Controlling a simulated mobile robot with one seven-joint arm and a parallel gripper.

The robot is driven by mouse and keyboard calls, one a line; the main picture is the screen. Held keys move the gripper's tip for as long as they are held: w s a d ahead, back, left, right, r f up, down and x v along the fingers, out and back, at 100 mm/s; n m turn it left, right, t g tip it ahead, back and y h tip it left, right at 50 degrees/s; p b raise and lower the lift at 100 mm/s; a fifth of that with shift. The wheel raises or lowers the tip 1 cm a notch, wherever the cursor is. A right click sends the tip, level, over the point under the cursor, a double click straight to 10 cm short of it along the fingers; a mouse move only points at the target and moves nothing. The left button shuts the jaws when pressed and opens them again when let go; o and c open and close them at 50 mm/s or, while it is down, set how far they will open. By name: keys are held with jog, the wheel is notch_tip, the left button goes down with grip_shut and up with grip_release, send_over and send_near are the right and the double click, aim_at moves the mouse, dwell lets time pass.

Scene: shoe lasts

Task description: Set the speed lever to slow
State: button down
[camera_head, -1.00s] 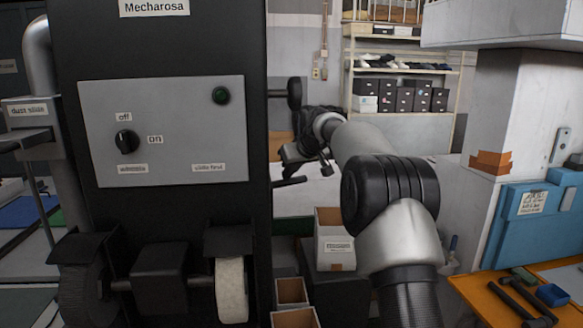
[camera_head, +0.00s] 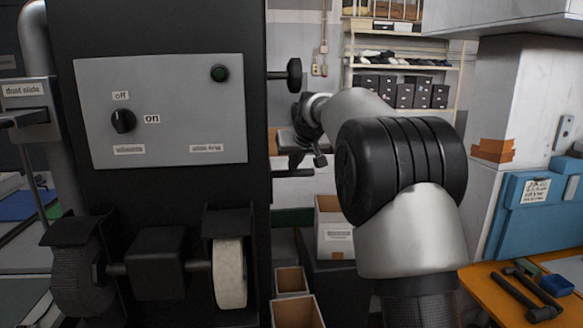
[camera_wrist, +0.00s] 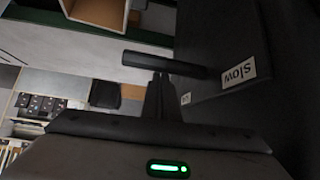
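The speed lever is a short dark bar (camera_wrist: 165,65) sticking out from the black machine side in the wrist view. It also shows in the head view (camera_head: 292,173), low on the machine's right side. A white "slow" label (camera_wrist: 240,72) is upside down on the panel near its base. A second label (camera_wrist: 186,98) is mostly cut off. My gripper (camera_wrist: 161,75) has its narrow fingers together, tips right at the bar; I cannot tell whether they touch it. No gap shows between the fingers. In the head view my gripper is dark and partly lost against the machine.
The black machine carries a grey panel (camera_head: 165,110) with an off/on knob (camera_head: 123,120). A round-ended rod (camera_head: 293,75) sticks out above the lever. Open boxes (camera_head: 292,281) stand below. An orange bench (camera_head: 480,280) with tools is at the right.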

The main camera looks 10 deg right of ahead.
aim_at(290, 176)
jog(key=s+b, duration=0.2)
jog(key=s, duration=0.1)
jog(key=shift+s+a+f, duration=0.2)
jog(key=shift+s+a, duration=0.25)
jog(key=shift+s, duration=0.35)
